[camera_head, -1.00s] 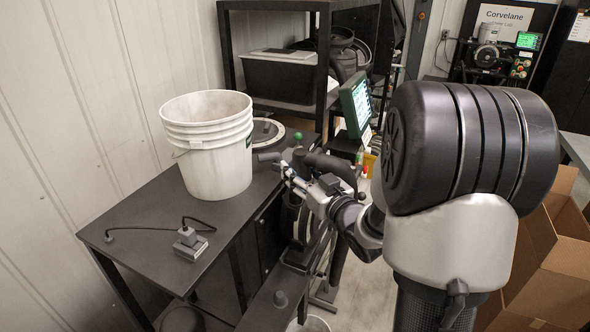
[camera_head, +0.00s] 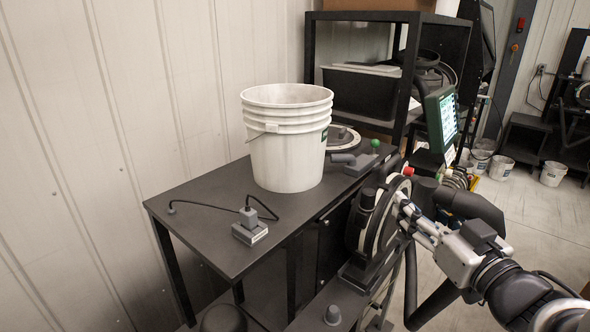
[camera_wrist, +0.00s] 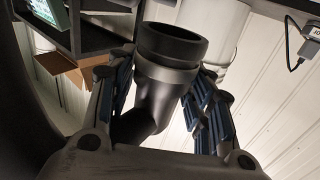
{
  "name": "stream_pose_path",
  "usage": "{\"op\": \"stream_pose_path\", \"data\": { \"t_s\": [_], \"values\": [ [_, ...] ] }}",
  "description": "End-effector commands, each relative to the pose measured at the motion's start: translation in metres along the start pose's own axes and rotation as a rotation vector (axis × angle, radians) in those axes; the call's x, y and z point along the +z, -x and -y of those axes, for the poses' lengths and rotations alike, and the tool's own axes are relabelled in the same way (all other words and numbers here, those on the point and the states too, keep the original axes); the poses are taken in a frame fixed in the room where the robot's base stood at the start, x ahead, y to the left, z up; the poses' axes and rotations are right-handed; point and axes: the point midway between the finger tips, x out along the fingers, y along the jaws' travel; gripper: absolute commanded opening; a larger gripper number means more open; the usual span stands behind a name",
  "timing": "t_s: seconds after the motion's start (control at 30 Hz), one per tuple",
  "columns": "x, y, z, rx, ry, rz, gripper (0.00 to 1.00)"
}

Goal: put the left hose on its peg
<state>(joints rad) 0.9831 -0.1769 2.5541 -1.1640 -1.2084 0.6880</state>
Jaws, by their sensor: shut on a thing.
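My gripper (camera_head: 402,206) is at the right of the black round seed meter (camera_head: 366,232) in the head view. In the wrist view, my fingers (camera_wrist: 160,98) are closed on a black hose end (camera_wrist: 165,75). It has a wide, open-ended cuff facing up and a bent part below. In the head view I cannot clearly make out this held end. A thick black hose (camera_head: 472,206) curves behind my gripper. A short grey stub (camera_head: 333,315) stands on the dark bar at the bottom. I cannot tell which stub is the left hose's peg.
A dark table (camera_head: 205,205) carries a white bucket (camera_head: 288,150), a small grey switch box (camera_head: 249,230) with a cable, and a green knob (camera_head: 375,144). A monitor (camera_head: 441,118) stands behind. White pails (camera_head: 502,167) stand on the floor at the right, where some floor is clear.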

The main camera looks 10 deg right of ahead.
Motion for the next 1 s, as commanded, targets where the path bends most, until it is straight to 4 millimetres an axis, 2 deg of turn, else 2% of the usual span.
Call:
{"op": "stream_pose_path", "data": {
  "t_s": [1.0],
  "values": [
    [-0.05,0.003,0.0,-0.001,0.0,-0.001,0.16]
  ]
}}
